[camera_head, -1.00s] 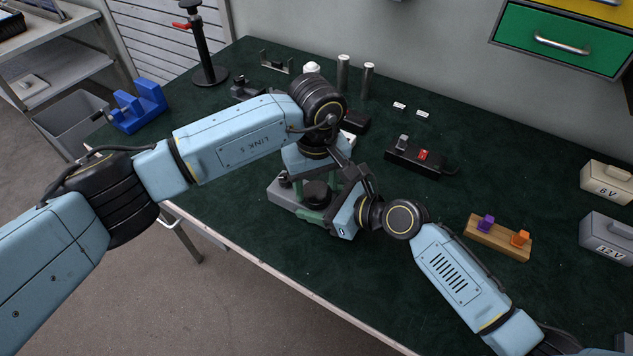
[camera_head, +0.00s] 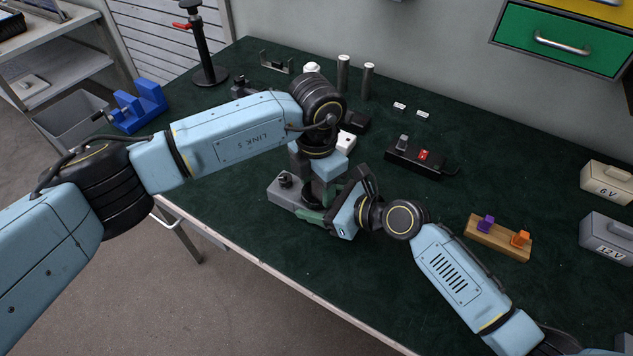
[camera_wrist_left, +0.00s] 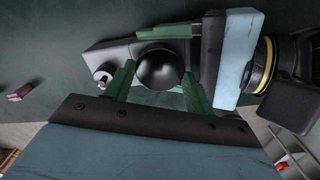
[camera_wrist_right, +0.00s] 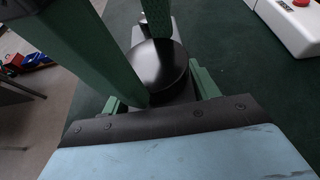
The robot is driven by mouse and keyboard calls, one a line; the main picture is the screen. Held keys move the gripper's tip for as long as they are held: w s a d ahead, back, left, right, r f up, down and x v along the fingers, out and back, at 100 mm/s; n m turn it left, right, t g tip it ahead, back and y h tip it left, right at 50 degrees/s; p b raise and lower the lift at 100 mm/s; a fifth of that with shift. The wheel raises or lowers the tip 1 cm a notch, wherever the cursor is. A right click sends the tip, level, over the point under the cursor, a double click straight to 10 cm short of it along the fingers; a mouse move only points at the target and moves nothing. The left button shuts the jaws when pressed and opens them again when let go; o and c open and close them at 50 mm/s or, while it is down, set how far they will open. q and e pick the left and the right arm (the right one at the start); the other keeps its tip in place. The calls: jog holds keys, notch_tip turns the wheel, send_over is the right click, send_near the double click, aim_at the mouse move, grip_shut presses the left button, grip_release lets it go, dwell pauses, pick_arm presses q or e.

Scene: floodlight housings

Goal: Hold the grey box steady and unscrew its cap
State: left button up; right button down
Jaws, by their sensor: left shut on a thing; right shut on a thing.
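The grey box (camera_head: 284,196) sits near the table's front edge, largely hidden by my arms in the head view. Its round black cap (camera_wrist_left: 160,68) shows in the left wrist view and also in the right wrist view (camera_wrist_right: 158,66). My left gripper (camera_wrist_left: 158,86) comes from above, its green fingers on either side of the cap, shut on it. My right gripper (camera_wrist_right: 158,94) reaches in from the right, low down, and is shut on the box body. A small knob (camera_wrist_left: 103,75) stands at the box's far end from my right gripper.
Behind my grippers are a black switch block (camera_head: 414,160) and a white box (camera_head: 346,142). Two metal cylinders (camera_head: 343,74) stand by the wall. A wooden holder (camera_head: 498,240) with purple and orange pieces lies right. The dark green tabletop in front of it is clear.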

pick_arm(q)
jog(key=n, duration=0.3)
jog(key=shift+n, duration=0.4)
jog(key=n, duration=0.4)
jog(key=o, duration=1.1)
jog(key=shift+s+d, duration=0.1)
jog(key=shift+s, duration=0.05)
jog(key=shift+r, duration=0.1)
